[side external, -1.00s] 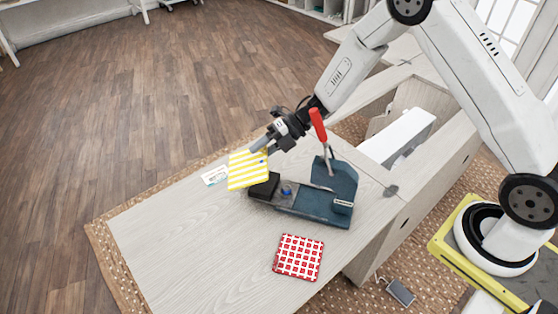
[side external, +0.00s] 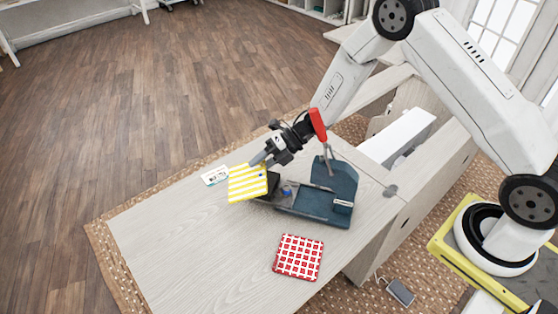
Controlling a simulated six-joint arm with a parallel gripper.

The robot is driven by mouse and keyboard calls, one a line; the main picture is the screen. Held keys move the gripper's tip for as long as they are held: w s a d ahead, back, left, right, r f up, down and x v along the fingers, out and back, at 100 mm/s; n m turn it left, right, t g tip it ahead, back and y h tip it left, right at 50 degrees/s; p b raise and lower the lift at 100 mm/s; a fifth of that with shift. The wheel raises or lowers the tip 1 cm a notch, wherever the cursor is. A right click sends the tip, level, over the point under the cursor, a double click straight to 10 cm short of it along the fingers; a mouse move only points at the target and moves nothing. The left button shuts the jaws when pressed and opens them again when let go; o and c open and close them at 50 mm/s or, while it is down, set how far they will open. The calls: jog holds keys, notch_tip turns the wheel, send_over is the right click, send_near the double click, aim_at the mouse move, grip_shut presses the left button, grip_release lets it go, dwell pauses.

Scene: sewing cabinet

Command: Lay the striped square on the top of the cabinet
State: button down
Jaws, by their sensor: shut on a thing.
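The yellow-and-white striped square (side external: 247,184) is at the far left of the blue press, over the pale wooden cabinet top (side external: 185,235). My gripper (side external: 258,163) is shut on the square's upper right edge, and the square hangs out to the front left, tilted. Whether its lower edge touches the cabinet top is hard to tell. The gripper's fingertips are small and partly hidden by the wrist.
A blue press (side external: 310,205) with a red-handled lever (side external: 318,124) stands just right of the square. A red-and-white checked square (side external: 298,257) lies in front. A small white card (side external: 215,175) lies to the left. The front left of the top is clear.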

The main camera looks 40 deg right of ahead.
jog(key=shift+f, duration=2.8)
jog(key=c, duration=0.5)
grip_release()
jog(key=shift+c, duration=0.2)
jog(key=v, duration=0.8)
jog(key=shift+r, duration=0.1)
notch_tip(320, 180, up, 7)
jog(key=d, duration=0.2)
jog(key=shift+s+d, duration=0.25)
jog(key=shift+s, duration=0.2)
